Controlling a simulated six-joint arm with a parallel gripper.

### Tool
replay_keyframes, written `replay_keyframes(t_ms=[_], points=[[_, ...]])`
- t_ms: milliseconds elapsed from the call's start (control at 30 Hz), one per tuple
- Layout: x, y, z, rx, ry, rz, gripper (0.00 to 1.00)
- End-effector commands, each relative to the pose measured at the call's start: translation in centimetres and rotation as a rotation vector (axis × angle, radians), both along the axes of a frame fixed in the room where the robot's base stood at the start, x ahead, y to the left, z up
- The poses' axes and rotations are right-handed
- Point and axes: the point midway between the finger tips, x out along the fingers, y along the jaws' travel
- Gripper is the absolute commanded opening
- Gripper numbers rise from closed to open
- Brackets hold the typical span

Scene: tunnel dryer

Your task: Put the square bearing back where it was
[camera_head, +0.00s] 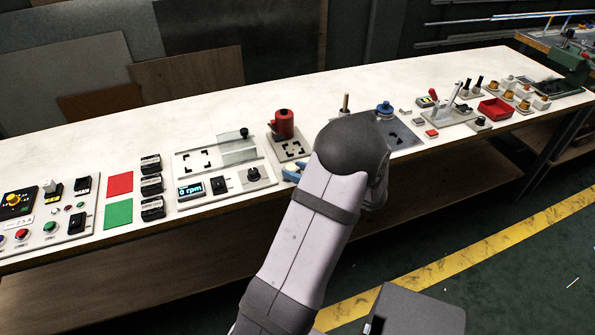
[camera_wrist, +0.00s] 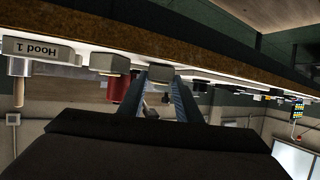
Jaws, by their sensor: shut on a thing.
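My gripper (camera_wrist: 160,88) shows in the wrist view as two blue fingers. In the head view my arm hides most of the gripper; a bit of blue finger (camera_head: 291,173) shows at the table's front edge, and the bearing cannot be made out. Left of it, a pale plate (camera_head: 219,185) bears black corner marks (camera_head: 198,159). A plate with a red cylinder (camera_head: 283,124) has more corner marks (camera_head: 291,149).
The long white table (camera_head: 240,90) is clear along its back. A clear cover (camera_head: 238,149) stands on the pale plate. Black labelled blocks (camera_head: 151,185) are at left; a blue-topped item (camera_head: 385,110) and red tray (camera_head: 495,108) at right. The wrist view is upside down.

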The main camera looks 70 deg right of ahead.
Motion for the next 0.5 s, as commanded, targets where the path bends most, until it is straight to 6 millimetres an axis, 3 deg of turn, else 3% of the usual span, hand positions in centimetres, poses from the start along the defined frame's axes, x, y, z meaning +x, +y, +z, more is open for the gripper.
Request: replay_keyframes(t_ms=[167,200,267,500], points=[[0.01,-0.01,-0.23,0.0,-0.001,0.0,0.0],[0.01,0.01,-0.36,0.001,-0.001,0.001,0.33],[0.01,0.01,-0.3,0.0,0.0,0.0,0.48],[0.0,0.01,-0.29,0.0,0.0,0.0,0.5]])
